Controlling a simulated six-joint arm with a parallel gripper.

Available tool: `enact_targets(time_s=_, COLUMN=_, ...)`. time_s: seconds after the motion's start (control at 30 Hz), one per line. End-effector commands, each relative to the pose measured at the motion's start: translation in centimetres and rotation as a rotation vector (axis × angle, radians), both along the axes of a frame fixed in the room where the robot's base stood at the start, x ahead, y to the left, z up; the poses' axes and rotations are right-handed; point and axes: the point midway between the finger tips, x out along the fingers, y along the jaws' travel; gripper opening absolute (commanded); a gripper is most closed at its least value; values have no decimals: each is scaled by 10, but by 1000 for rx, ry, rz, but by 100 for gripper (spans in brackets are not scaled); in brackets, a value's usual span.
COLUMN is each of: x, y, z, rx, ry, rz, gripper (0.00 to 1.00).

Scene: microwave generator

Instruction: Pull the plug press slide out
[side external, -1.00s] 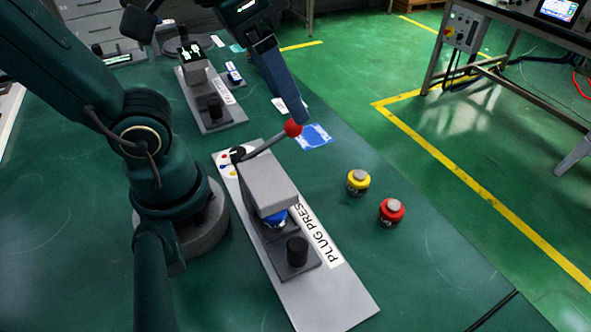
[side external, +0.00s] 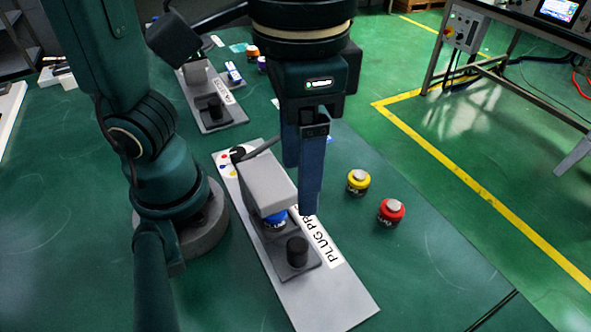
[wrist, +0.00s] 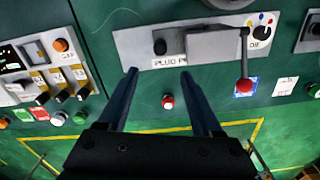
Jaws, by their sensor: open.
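The plug press (side external: 269,185) stands on a light grey base plate labelled PLUG PRESS. Its dark slide (side external: 312,266) sticks out from under the grey head and carries a black knob (side external: 297,251). A blue plug (side external: 275,217) shows under the head, at the slide's inner end. The knob also shows in the wrist view (wrist: 160,46). My gripper (side external: 303,190) is open and empty, pointing down beside the press head on the label side. It appears apart from the knob. The press lever with its red ball (wrist: 244,86) shows in the wrist view; my gripper hides the ball from the side.
A yellow plug (side external: 358,182) and a red plug (side external: 392,211) stand on the green table right of the press. Another station (side external: 212,100) is behind it. The table (side external: 440,265) at the front right is clear.

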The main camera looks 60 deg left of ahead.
Motion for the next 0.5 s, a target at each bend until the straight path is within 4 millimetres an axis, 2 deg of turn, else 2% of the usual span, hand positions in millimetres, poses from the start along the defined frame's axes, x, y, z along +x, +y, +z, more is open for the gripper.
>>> enact_targets(time_s=0.5, x=-1, y=1, z=-89, rx=3, ry=3, rz=0, gripper=66)
